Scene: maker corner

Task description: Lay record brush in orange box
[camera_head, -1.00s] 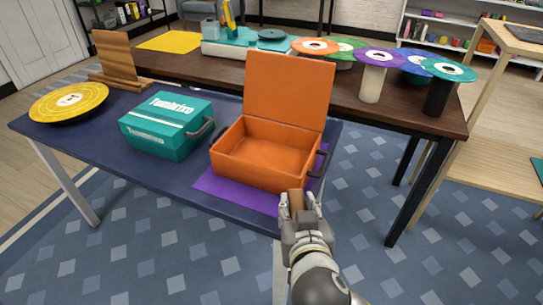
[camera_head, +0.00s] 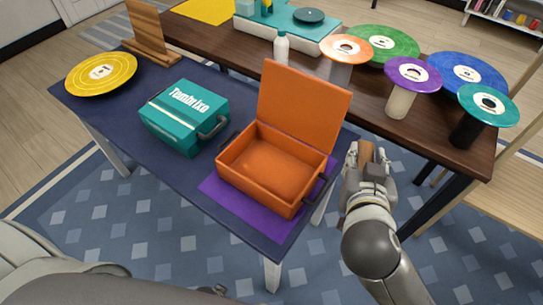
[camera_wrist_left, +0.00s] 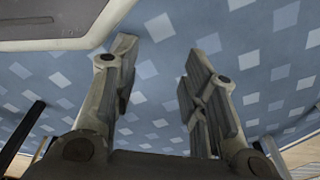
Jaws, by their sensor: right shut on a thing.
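The orange box (camera_head: 270,180) stands open on the dark blue table, its lid (camera_head: 303,105) raised at the back and its inside empty. My right gripper (camera_head: 367,158) is to the right of the box, past the table's edge. It is shut on a brown wooden piece, seemingly the record brush (camera_head: 364,152), which is largely hidden by the fingers. In the left wrist view my left gripper (camera_wrist_left: 160,55) is open and empty above the patterned rug.
A purple mat (camera_head: 222,193) lies under the box. A closed teal case (camera_head: 184,120) and a yellow record (camera_head: 101,73) are to its left. Behind, a brown table holds several colored discs on stands, including a purple one (camera_head: 413,74), and a white bottle (camera_head: 281,48).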

